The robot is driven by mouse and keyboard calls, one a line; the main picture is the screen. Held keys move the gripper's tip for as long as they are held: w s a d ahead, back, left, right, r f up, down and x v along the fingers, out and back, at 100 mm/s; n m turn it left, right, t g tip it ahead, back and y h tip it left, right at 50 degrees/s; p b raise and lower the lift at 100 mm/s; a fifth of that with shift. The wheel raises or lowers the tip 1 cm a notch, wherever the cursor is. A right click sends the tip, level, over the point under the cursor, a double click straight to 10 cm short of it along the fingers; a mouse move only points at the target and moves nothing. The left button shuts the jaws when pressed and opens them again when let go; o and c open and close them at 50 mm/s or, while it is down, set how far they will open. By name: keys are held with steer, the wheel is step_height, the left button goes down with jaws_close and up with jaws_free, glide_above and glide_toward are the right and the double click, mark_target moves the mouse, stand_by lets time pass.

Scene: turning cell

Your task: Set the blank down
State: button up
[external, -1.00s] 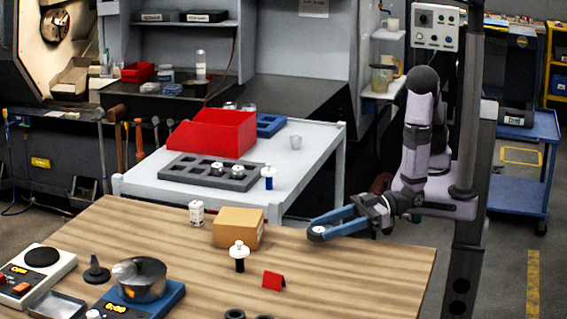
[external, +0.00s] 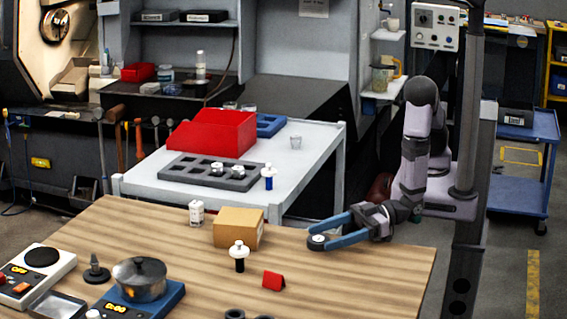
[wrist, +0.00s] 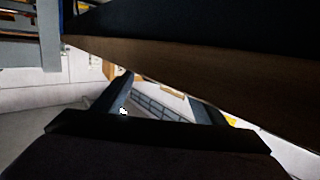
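The blank (external: 318,239), a small dark round piece with a pale top, is at the table's back edge area, right of the cardboard box. It appears to rest on the wooden table (external: 360,285). My gripper (external: 317,237) is low over the table with its two blue fingers spread, one on each side of the blank. The fingers look open, with bare wood showing between them behind the blank. In the wrist view the dark fingers (wrist: 163,98) stand apart, and the blank cannot be made out there.
A cardboard box (external: 238,228) stands just left of my fingers. A black-and-white piece (external: 239,256) and a red folded sign (external: 273,280) stand in front. A pot (external: 140,280) sits at the left. The table's right part is clear.

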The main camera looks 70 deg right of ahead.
steer(key=shift+r, duration=0.2)
steer(key=shift+s+d, duration=0.1)
steer(key=shift+s, duration=0.1)
steer(key=v, duration=0.5)
steer(key=shift+r, duration=0.15)
step_height(320, 180, up, 5)
steer(key=p, duration=0.4)
steer(key=shift+w+p, duration=0.2)
steer(key=shift+p, duration=0.2)
steer(key=shift+r+p, duration=0.8)
steer(key=shift+p, duration=0.1)
